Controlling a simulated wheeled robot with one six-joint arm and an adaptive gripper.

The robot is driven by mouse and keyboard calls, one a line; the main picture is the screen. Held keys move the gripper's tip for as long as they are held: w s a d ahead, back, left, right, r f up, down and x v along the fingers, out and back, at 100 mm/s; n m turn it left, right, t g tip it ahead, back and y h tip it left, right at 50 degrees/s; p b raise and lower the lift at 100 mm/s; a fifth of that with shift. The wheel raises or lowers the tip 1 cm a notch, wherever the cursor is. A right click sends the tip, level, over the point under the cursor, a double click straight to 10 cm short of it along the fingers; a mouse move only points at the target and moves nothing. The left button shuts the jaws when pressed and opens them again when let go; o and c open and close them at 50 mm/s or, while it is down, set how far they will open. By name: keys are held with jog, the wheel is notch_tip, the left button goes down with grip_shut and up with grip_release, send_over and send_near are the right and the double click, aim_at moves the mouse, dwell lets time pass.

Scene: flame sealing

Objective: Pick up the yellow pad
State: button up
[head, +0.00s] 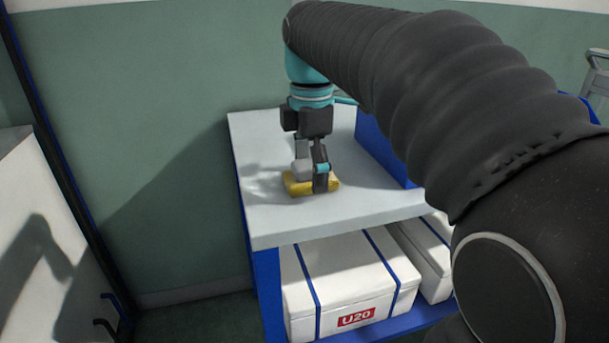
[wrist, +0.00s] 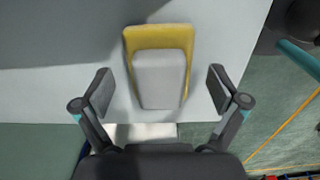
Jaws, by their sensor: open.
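The yellow pad (head: 295,187) lies on the white tabletop, with a smaller pale grey block on its upper side. In the wrist view the yellow pad (wrist: 160,36) shows as a rim around the grey block (wrist: 158,80). My gripper (head: 312,180) is low over the pad, and one finger covers part of it in the head view. In the wrist view my gripper (wrist: 160,92) is open, with one finger on each side of the pad and clear gaps between. The fingers do not touch the pad there.
The white tabletop (head: 262,215) is clear around the pad. A blue panel (head: 382,150) stands on its right. White boxes, one labelled U20 (head: 355,280), sit on the blue-framed shelf below. A green wall (head: 140,120) is behind, and a pale cabinet (head: 35,220) stands at left.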

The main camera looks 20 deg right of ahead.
aim_at(310, 162)
jog(key=c, duration=1.4)
jog(key=shift+o, duration=0.2)
jog(key=shift+r, duration=0.15)
notch_tip(310, 162, up, 4)
jog(key=shift+r+p, duration=0.1)
jog(key=shift+p, duration=0.35)
jog(key=s+d+r, duration=0.6)
jog(key=d, duration=0.4)
jog(key=shift+r+p, duration=0.3)
jog(key=o, duration=0.6)
jog(key=c, duration=0.4)
